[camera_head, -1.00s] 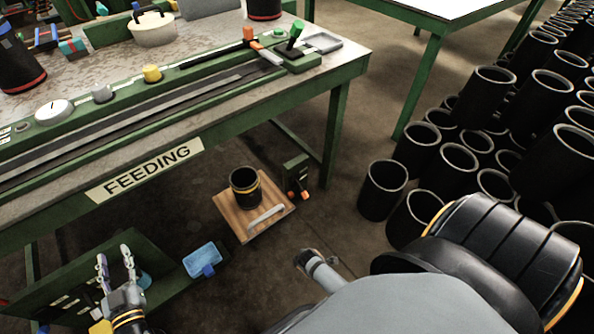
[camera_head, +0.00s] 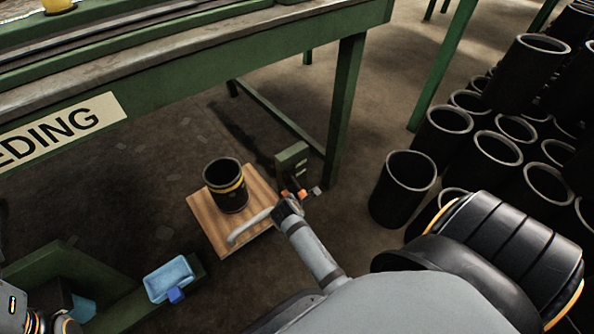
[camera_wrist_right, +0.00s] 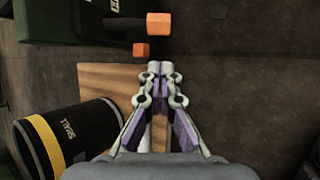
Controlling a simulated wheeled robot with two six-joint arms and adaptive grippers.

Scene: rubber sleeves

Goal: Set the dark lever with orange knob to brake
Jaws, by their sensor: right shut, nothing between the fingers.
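A green control box (camera_head: 292,163) stands on the floor beside a wooden board. In the right wrist view a dark lever (camera_wrist_right: 128,24) sticks out from this box and ends in a large orange knob (camera_wrist_right: 158,23). A smaller orange knob (camera_wrist_right: 140,50) sits just below it. My right gripper (camera_wrist_right: 160,68) is shut and empty, its tips just below the knobs in the picture, apart from them. In the head view the right gripper (camera_head: 297,198) overlaps the lever area, so the lever's setting is hard to read. My left gripper's fingers are out of view.
A black sleeve with a yellow band (camera_head: 226,186) stands on the wooden board (camera_head: 206,222), which has a pale handle (camera_head: 248,228). A green table (camera_head: 170,72) stands behind. Black sleeves (camera_head: 402,188) crowd the right. A blue tray (camera_head: 169,278) is lower left.

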